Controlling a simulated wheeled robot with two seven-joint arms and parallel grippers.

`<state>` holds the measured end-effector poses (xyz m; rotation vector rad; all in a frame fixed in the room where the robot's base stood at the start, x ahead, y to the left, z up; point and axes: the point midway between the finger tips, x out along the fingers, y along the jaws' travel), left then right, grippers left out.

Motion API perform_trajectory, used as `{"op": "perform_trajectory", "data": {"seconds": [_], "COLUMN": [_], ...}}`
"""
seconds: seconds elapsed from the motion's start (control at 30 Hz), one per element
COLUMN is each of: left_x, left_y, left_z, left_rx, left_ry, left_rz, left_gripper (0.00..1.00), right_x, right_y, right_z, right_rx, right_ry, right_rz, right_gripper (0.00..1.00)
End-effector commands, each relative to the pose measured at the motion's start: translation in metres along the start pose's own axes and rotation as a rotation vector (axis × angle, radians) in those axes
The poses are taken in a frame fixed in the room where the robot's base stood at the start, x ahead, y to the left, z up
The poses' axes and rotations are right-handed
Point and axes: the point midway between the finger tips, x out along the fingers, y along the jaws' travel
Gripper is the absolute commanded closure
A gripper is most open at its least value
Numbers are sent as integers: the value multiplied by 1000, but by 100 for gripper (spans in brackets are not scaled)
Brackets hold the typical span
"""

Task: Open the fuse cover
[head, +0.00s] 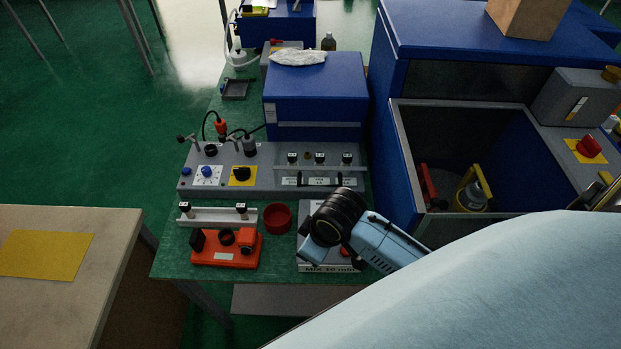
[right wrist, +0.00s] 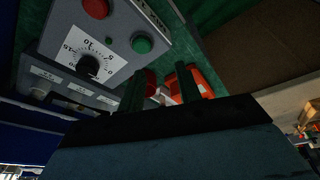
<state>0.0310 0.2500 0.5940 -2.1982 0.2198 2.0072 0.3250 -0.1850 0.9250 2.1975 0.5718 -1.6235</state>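The long grey control panel (head: 262,178) lies across the bench. Its right part has several small black-topped fittings above white label strips (head: 318,181), with a dark bar or handle in front. I cannot tell for certain which part is the fuse cover, or whether it is open. My right arm reaches in from the right over the bench, its wrist in front of the panel's right end. My right gripper (right wrist: 161,90) shows two dark fingers apart with nothing held between them. Its fingertips are hidden in the head view. My left gripper is not in view.
A grey box with a dial (right wrist: 88,65), red button (right wrist: 96,8) and green button (right wrist: 142,43) is close to the right gripper. An orange-red device (head: 227,250) and red cup (head: 277,216) stand left of my wrist. A blue cabinet (head: 316,90) stands behind the panel.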

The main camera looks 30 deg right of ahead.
Motion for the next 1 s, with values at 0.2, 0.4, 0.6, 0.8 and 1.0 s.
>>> {"op": "perform_trajectory", "data": {"seconds": [0.2,0.4,0.6,0.8,1.0], "left_x": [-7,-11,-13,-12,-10], "left_y": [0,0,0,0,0], "left_z": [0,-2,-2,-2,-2], "left_rx": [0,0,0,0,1], "left_ry": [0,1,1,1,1], "left_rz": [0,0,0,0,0], "left_gripper": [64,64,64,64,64], "right_x": [-27,-60,-87,-82,-46], "right_y": [49,100,135,142,147], "right_z": [-61,-94,-107,-107,-99], "right_rx": [-255,-417,-487,-499,-496], "right_ry": [-52,-144,-212,-229,-230], "right_rz": [23,58,82,82,82], "right_gripper": [66,66,66,66,66]}}
